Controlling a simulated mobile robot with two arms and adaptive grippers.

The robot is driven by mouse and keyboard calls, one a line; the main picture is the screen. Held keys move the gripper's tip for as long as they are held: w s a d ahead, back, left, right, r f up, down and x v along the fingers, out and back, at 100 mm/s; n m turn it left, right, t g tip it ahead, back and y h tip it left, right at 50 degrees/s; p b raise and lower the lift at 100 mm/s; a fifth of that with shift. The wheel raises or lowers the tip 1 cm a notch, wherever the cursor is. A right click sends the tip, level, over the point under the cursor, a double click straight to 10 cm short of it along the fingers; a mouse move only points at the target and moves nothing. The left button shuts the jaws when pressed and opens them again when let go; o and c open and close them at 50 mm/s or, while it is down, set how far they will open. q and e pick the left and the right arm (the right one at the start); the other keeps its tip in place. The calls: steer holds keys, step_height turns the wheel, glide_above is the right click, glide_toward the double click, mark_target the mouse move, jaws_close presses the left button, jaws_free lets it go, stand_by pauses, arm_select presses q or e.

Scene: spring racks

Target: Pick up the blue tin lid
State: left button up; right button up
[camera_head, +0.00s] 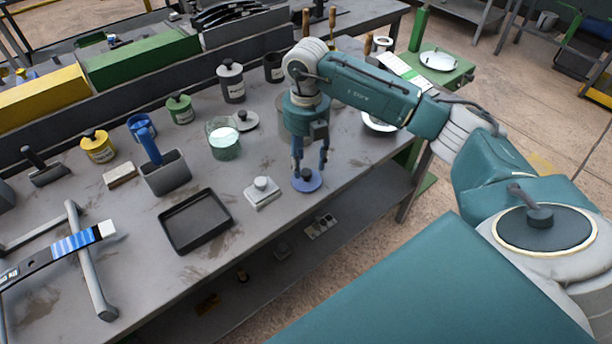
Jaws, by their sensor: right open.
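The blue tin lid (307,183) is a flat blue disc with a dark knob. It lies on the grey workbench near the front edge. My right gripper (310,166) points straight down over the lid, with its two fingers apart on either side of the knob. I cannot tell whether the fingertips touch the lid. A small blue tin (141,125) stands further back at the left, partly behind a tool with a blue handle. My left gripper is not in view.
A white block with a knob (262,193) sits close to the left of the lid. A black tray (196,221) lies further left. A glass jar (223,141), a grey lid (245,121) and several tins stand behind. The bench's front edge (330,200) is close by.

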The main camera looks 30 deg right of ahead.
mark_target(306, 172)
steer(key=shift+f, duration=1.55)
jaws_close()
